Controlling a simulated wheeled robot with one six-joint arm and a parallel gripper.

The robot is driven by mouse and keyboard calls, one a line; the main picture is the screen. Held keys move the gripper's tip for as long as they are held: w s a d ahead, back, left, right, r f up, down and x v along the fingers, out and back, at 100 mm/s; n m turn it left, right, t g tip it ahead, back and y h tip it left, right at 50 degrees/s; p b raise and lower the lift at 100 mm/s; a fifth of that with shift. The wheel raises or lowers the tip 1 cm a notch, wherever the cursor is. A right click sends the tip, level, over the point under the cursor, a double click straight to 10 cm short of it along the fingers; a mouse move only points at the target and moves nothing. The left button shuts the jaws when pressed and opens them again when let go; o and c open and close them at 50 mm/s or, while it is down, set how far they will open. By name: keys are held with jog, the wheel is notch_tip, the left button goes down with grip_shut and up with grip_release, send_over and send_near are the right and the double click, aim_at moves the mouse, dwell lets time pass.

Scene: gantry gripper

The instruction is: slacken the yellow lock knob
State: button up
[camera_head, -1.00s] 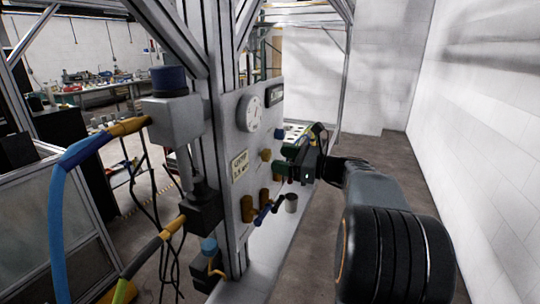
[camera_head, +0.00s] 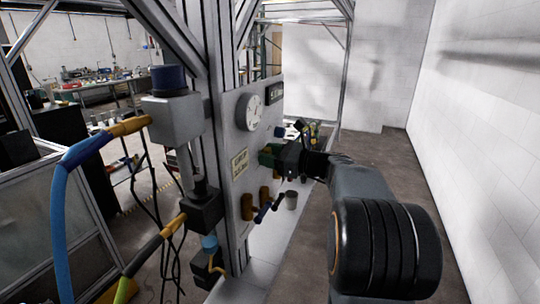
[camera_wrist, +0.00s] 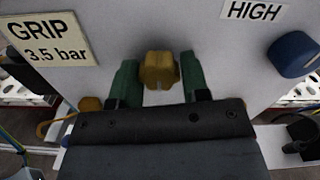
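The yellow lock knob (camera_wrist: 159,70) sticks out from the pale panel in the middle of the wrist view. My gripper (camera_wrist: 159,80) is open, with one green finger on each side of the knob.
A blue knob (camera_wrist: 294,54) is right of the fingers. A "GRIP 3.5 bar" label (camera_wrist: 48,42) is on the left. Below my gripper are orange-brown knobs (camera_head: 247,207), a blue-handled lever (camera_head: 263,212) and a grey cup (camera_head: 291,201). A gauge (camera_head: 249,112) is above. The aisle at right is clear.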

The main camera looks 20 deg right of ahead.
jog(key=c, duration=0.4)
jog(key=shift+c, duration=0.2)
jog(key=shift+f+b, duration=0.1)
jog(key=shift+b, duration=0.2)
